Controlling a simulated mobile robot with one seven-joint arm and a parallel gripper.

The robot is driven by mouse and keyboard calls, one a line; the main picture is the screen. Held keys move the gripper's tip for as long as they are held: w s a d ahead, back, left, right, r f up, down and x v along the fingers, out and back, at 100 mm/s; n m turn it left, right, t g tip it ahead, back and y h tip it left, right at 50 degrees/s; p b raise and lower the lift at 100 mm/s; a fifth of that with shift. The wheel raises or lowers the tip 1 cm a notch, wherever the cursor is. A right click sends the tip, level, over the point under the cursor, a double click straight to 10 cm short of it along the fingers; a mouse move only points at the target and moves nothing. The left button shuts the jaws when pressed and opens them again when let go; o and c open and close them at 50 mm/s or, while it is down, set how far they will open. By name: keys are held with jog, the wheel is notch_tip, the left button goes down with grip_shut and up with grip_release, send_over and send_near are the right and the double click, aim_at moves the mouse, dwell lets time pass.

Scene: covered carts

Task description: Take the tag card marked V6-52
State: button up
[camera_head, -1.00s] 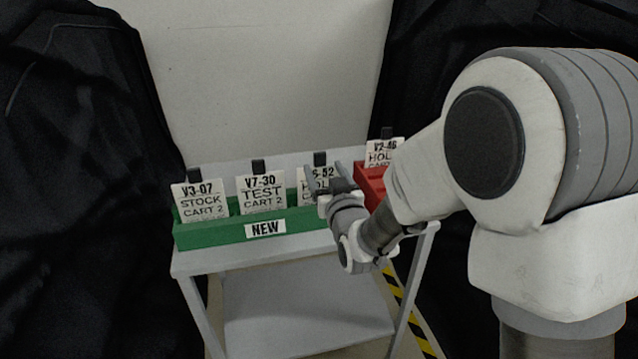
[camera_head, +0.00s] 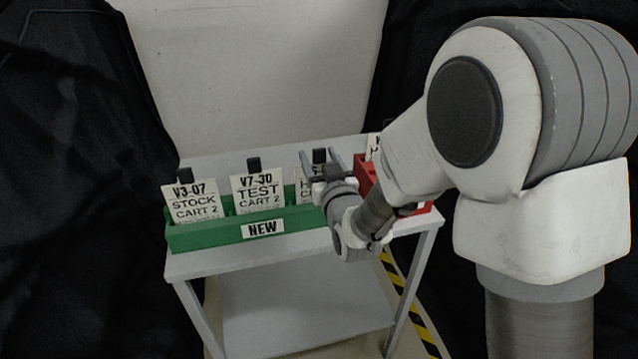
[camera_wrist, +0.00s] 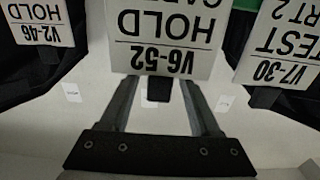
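The V6-52 card (camera_head: 303,187) is a white card marked HOLD with a black tab on its top edge, upright at the right end of the green bin (camera_head: 195,239). My gripper (camera_head: 320,160) partly covers it in the head view. In the wrist view the V6-52 card (camera_wrist: 165,30) appears upside down and centred. There my gripper (camera_wrist: 160,88) is open, its two fingers on either side of the black tab (camera_wrist: 160,90). I cannot tell whether the fingers touch the card or tab.
In the green bin stand the V3-07 card (camera_head: 194,202) and V7-30 card (camera_head: 258,188). The V2-46 card (camera_head: 373,147) stands at the red bin (camera_head: 363,172), mostly behind my arm. The bins sit on a grey cart (camera_head: 190,266). Dark covers (camera_head: 70,180) flank it.

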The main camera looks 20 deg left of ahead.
grip_shut()
dwell(0.3)
notch_tip(320, 180, up, 15)
jog(key=p, duration=0.4)
dwell(0.5)
